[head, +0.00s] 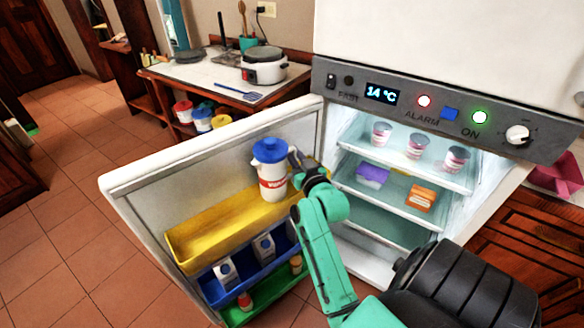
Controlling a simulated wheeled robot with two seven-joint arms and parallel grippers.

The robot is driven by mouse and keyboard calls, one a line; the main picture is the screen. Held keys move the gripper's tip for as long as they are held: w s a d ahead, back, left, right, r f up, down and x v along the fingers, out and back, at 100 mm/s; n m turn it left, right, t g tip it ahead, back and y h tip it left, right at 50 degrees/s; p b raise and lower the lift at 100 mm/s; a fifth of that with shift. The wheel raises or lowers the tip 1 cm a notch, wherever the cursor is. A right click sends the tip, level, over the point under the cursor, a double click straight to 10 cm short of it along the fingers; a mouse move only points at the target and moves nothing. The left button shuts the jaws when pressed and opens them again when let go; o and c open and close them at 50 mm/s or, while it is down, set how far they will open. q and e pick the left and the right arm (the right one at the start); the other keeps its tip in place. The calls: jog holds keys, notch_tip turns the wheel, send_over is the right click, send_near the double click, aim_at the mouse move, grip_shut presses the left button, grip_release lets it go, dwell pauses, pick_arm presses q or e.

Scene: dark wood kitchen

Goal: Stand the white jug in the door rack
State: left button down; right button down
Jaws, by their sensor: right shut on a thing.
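The white jug (273,175) has a blue lid and a red band with lettering. It is upright at the open fridge door, over the right part of the yellow door rack (205,235). I cannot tell whether its base touches the rack floor or hangs just above it. My right gripper (299,163) is shut on the jug at its right side, where the handle is; the fingertips are partly hidden. My left gripper is not in view.
Below the yellow rack, a blue rack (212,290) holds cartons, and a green rack (238,318) holds small bottles. The fridge shelves to the right hold cups, a purple tub (372,175) and an orange box (420,198). The yellow rack's left part is empty.

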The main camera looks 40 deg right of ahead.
notch_tip(320, 180, down, 4)
jog(key=shift+f, duration=0.2)
jog(key=c, duration=1.3)
grip_release()
jog(key=shift+s+f, duration=0.1)
jog(key=shift+f, duration=0.05)
jog(key=o, duration=0.5)
jog(key=shift+c, duration=0.2)
